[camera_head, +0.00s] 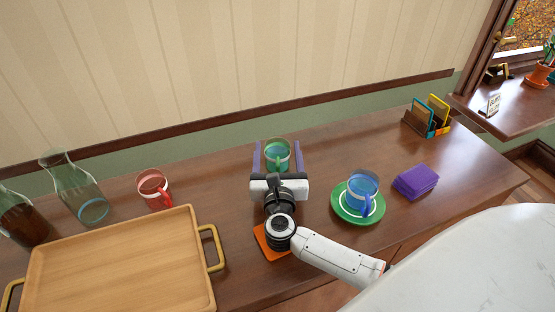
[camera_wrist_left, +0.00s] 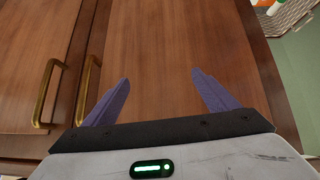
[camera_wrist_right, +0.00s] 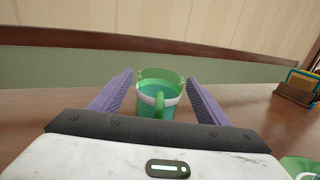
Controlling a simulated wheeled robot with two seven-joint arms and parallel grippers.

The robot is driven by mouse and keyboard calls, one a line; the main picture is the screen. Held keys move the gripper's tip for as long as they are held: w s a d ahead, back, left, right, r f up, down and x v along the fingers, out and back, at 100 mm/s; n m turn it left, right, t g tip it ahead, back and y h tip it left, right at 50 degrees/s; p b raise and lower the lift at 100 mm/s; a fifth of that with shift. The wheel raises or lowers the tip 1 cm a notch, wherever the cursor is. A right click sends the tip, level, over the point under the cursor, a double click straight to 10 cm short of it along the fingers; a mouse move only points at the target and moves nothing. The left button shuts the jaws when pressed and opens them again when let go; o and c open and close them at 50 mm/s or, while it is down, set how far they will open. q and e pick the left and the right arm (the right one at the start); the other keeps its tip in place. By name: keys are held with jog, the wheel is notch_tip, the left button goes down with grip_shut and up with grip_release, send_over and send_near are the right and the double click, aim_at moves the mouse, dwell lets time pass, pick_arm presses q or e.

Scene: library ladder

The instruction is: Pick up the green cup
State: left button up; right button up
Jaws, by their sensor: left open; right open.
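The green cup (camera_head: 278,153) is a clear green mug with a white band, upright on the wooden counter near the wall. My right gripper (camera_head: 277,158) is open, with its purple fingers on either side of the cup. In the right wrist view the green cup (camera_wrist_right: 158,96) stands between the fingertips (camera_wrist_right: 160,95), its handle facing me, with a gap at each side. In the left wrist view my left gripper (camera_wrist_left: 160,95) is open and empty in front of wooden cabinet doors with brass handles. The left gripper does not show in the head view.
A blue cup (camera_head: 363,187) stands on a green saucer (camera_head: 345,211) to the right, beside purple napkins (camera_head: 415,181). A red cup (camera_head: 154,188), a glass carafe (camera_head: 75,188) and a wooden tray (camera_head: 120,265) are to the left. An orange coaster (camera_head: 264,243) lies under my right arm.

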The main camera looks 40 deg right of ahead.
jog(key=c, duration=1.2)
